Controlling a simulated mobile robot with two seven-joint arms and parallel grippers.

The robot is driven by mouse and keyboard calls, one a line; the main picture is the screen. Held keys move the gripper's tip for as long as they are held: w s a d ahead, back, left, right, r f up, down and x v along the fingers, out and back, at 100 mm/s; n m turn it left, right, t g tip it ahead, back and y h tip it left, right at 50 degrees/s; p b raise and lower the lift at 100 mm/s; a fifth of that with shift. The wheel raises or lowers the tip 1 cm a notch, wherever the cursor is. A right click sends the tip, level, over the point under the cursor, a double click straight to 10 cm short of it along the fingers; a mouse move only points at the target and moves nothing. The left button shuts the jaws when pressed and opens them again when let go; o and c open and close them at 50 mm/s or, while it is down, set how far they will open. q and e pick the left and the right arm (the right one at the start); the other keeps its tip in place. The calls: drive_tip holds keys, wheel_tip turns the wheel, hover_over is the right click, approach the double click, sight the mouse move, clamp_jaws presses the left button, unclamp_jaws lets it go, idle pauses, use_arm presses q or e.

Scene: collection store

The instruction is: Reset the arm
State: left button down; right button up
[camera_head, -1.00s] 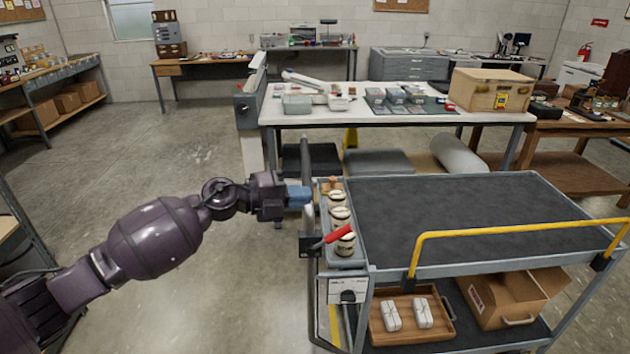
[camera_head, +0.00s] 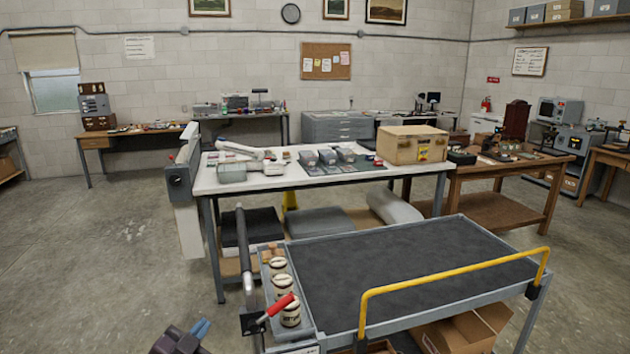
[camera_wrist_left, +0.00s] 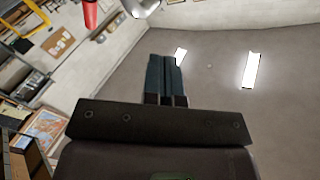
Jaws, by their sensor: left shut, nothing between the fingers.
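My left gripper (camera_head: 201,329) shows at the bottom edge of the head view, low and to the left of the cart. Its blue-grey fingers are together with nothing between them. In the left wrist view the shut fingers (camera_wrist_left: 166,78) point toward the ceiling and its lights. Most of my left arm is out of the head view. My right gripper is not in view.
A grey cart (camera_head: 458,311) with a black top, a yellow rail (camera_head: 455,276), a red-handled lever (camera_head: 275,308) and several jars (camera_head: 282,287) stands just right of my left gripper. A white table (camera_head: 270,182) with boxes stands behind it. Floor at left is clear.

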use_arm(q)
drive_tip(key=s+a+f+n+g+y, duration=0.2)
drive_tip(key=s+f+n, duration=0.2)
drive_tip(key=s+f, duration=0.6)
drive_tip(key=s+a+f+n+g+y, duration=0.2)
drive_tip(key=s+a+f+n+g, duration=0.1)
drive_tip(key=s+f, duration=0.7)
drive_tip(key=s+n, duration=0.1)
drive_tip(key=s, duration=0.3)
drive_tip(key=shift+s+f+n+g+y, duration=0.15)
drive_tip(key=shift+s+n+g+y, duration=0.15)
drive_tip(key=shift+s, duration=0.05)
